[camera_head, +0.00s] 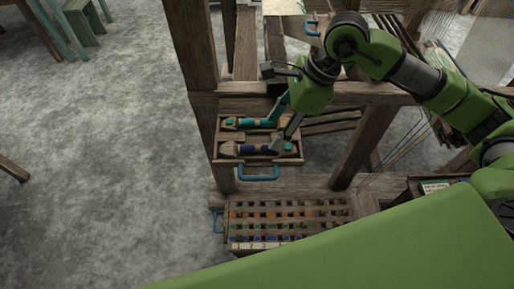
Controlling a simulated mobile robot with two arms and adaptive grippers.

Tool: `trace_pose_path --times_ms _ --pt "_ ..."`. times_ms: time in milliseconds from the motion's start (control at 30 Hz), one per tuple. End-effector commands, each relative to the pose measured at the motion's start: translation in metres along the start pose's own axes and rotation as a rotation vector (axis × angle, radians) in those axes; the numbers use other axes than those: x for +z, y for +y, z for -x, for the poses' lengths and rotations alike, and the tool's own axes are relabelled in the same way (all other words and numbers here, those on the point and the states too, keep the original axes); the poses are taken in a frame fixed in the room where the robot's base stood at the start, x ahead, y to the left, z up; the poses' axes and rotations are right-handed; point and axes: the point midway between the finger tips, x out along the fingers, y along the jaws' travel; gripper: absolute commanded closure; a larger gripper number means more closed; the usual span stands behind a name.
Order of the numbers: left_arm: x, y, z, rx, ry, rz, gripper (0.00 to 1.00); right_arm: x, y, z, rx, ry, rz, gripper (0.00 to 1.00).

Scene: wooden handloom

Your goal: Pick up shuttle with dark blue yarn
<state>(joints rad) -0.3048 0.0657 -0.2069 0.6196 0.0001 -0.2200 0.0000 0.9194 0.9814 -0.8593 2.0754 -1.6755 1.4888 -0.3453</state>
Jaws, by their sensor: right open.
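The shuttle with dark blue yarn (252,149) lies lengthwise in the front compartment of a wooden tray (217,160) on the loom. A shuttle with teal yarn (243,123) lies in the compartment behind it. My right gripper (278,134) reaches down from above over the tray's right part, open. One finger is near the right end of the dark blue shuttle and the other is near the teal shuttle. I cannot tell whether a finger touches either shuttle. The gripper hides part of both right ends. My left gripper is not in view.
Wooden loom posts (194,45) and a crossbeam stand around the tray. A blue handle (259,177) sticks out at the tray's front. Below is a box of several coloured pieces (290,217). Open grey floor (100,170) lies to the left.

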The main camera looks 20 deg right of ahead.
Motion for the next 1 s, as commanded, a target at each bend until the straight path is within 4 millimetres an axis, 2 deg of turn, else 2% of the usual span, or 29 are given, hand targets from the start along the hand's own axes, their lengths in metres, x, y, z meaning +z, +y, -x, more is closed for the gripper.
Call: trace_pose_path --times_ms 100,367,500,600,700,900,933,1000 --pt "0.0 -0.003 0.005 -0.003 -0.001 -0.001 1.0 0.001 0.001 -0.017 0.003 0.0 -0.001 0.5" --pt "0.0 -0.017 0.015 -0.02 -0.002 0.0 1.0 0.002 0.002 -0.036 0.003 0.001 -0.002 0.5" --pt "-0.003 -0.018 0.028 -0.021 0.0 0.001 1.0 0.003 0.005 -0.057 0.005 0.002 -0.002 0.5" --pt "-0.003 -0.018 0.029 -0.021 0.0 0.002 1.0 0.003 0.004 -0.071 0.002 0.0 -0.002 0.5" --pt "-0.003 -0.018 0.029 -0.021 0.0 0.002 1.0 0.002 0.003 -0.078 0.001 0.0 -0.002 0.5" --pt "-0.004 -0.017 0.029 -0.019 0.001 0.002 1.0 0.001 0.003 -0.079 -0.001 0.0 -0.001 0.5" --pt "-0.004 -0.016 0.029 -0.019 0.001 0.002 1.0 0.001 0.003 -0.079 -0.001 0.0 -0.001 0.53" --pt "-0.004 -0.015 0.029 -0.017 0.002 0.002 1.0 0.001 0.003 -0.079 -0.001 0.0 -0.001 0.71"
